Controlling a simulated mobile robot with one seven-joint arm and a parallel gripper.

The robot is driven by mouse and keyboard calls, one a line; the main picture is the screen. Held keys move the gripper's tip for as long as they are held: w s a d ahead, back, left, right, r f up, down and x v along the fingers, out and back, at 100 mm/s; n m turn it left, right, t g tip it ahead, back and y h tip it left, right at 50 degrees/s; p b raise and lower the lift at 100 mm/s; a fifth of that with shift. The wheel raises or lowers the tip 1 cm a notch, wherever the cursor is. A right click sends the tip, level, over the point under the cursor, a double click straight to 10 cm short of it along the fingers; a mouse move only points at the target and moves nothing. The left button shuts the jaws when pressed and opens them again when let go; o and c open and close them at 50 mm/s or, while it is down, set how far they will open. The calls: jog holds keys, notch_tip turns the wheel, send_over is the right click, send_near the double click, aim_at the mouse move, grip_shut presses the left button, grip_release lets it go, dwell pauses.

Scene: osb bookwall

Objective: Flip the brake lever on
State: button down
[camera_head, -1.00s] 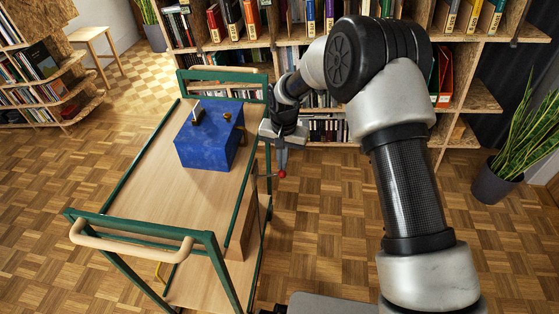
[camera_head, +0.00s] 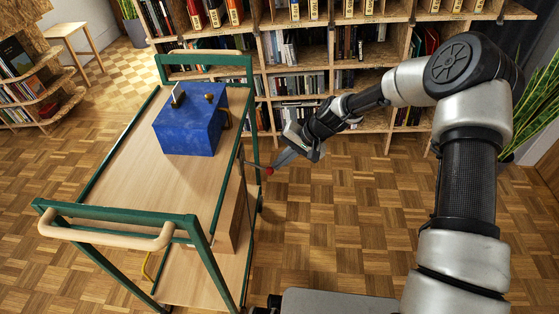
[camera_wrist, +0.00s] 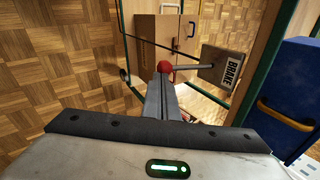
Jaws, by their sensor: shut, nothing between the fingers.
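The brake lever is a thin grey rod (camera_wrist: 194,67) with a red ball knob (camera_head: 269,170), on the right side of a green-framed wooden trolley (camera_head: 125,170). In the wrist view, the rod runs left from a grey plate marked BRAKE (camera_wrist: 222,68) to the red knob (camera_wrist: 165,67). My gripper (camera_head: 275,164) is shut and empty, tilted down to the left with its fingertips at the knob. In the wrist view, the fingertips (camera_wrist: 161,78) lie just below the knob and overlap its lower edge. I cannot tell whether they touch it.
A blue box (camera_head: 190,130) with small fittings stands on the trolley top. A wooden handle (camera_head: 105,232) spans the trolley's near end. Bookshelves (camera_head: 300,68) line the back. The parquet floor (camera_head: 340,220) right of the trolley is clear.

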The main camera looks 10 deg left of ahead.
jog(key=shift+f, duration=0.55)
jog(key=w+d+f+p+v, duration=0.1)
jog(key=w+d+p+v, duration=0.1)
jog(key=v, duration=1.1)
jog(key=shift+p, duration=0.65)
jog(key=shift+w+r, duration=0.15)
